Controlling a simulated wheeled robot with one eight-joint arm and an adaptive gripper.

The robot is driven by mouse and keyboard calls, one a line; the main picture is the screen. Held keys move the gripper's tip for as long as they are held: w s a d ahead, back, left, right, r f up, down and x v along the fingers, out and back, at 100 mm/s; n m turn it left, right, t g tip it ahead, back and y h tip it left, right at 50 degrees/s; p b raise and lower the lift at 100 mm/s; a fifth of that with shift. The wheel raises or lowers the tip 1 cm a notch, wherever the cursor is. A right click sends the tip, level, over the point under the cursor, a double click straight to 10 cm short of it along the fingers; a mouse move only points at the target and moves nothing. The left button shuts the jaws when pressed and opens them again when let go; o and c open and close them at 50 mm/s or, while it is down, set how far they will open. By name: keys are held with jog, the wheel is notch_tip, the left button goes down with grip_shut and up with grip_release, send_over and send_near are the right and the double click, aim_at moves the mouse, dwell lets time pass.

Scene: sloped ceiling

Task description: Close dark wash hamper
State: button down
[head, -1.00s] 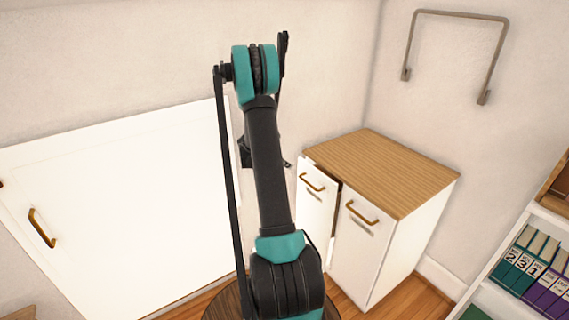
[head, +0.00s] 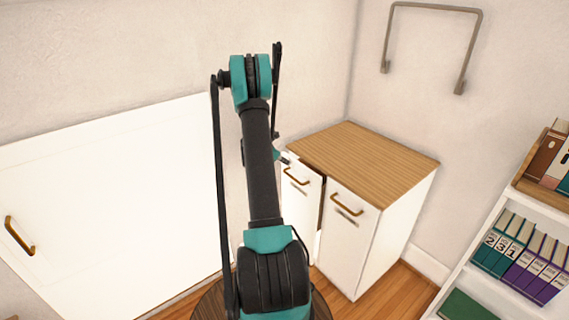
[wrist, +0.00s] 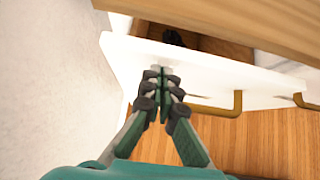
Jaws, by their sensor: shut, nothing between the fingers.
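The hamper is a white cabinet with a wooden top (head: 365,160) and two white fronts with brass handles. Its left front (head: 299,200) tilts out at the top, leaving a gap; its right front (head: 350,235) looks shut. I cannot read which front is marked for dark wash. My gripper (wrist: 162,85) is shut and empty in the wrist view, its tips at the outer face of the open front (wrist: 200,75), near its top edge and left of its handle (wrist: 225,104); contact is unclear. In the head view my arm hides most of the gripper.
A large white panel (head: 110,190) with a brass handle is on the left. A white shelf with binders (head: 515,255) stands at the right. A metal bar (head: 435,8) is on the wall above. Wooden floor shows in front of the cabinet.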

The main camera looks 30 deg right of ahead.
aim_at(293, 158)
jog(key=shift+d, duration=0.1)
jog(key=shift+w+d, duration=0.2)
jog(key=shift+d, duration=2.05)
